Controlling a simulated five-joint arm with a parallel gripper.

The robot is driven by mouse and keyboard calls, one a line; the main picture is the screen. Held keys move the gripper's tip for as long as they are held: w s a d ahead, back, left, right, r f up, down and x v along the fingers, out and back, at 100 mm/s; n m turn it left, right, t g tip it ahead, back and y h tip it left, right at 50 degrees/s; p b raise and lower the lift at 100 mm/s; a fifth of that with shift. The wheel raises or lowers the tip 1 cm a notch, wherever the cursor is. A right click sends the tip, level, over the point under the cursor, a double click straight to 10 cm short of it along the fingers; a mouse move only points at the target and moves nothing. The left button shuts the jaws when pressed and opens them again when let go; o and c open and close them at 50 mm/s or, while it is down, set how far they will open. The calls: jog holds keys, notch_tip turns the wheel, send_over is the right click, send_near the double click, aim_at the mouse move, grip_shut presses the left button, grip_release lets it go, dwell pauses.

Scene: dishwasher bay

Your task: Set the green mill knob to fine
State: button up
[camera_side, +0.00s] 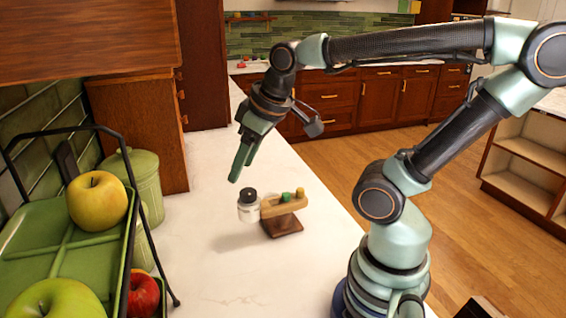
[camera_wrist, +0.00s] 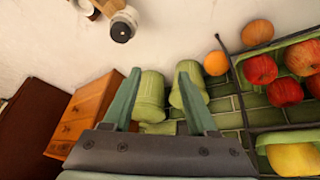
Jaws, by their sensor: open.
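A small wooden stand (camera_side: 270,210) with a dark brown base (camera_side: 282,226) sits on the white counter in the side view. A green knob (camera_side: 286,197) stands on its light wooden bar, with a yellow knob (camera_side: 300,192) to its right. A white and clear jar with a black top (camera_side: 248,206) is at the bar's left end; it also shows in the wrist view (camera_wrist: 124,24). My gripper (camera_side: 238,170) is open and empty, above and left of the stand, pointing down-left. In the wrist view its two fingers (camera_wrist: 159,78) are apart, and the green knob is not visible.
A green tiered rack (camera_side: 60,225) with apples stands at the left. Green canisters (camera_side: 138,175) stand behind it by a wooden cabinet (camera_side: 140,130); they also appear beyond my fingers in the wrist view (camera_wrist: 150,90). The counter (camera_side: 215,275) in front of the stand is clear.

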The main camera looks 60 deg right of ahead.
jog(key=d+f+n+g, duration=0.1)
jog(key=d+n+g, duration=0.2)
jog(key=d+n, duration=0.4)
jog(key=n+g, duration=0.2)
jog(key=n, duration=0.4)
send_over(286, 194)
notch_tip(286, 194, down, 4)
jog(key=r, duration=0.1)
notch_tip(286, 194, down, 12)
jog(key=shift+r, duration=0.25)
grip_shut()
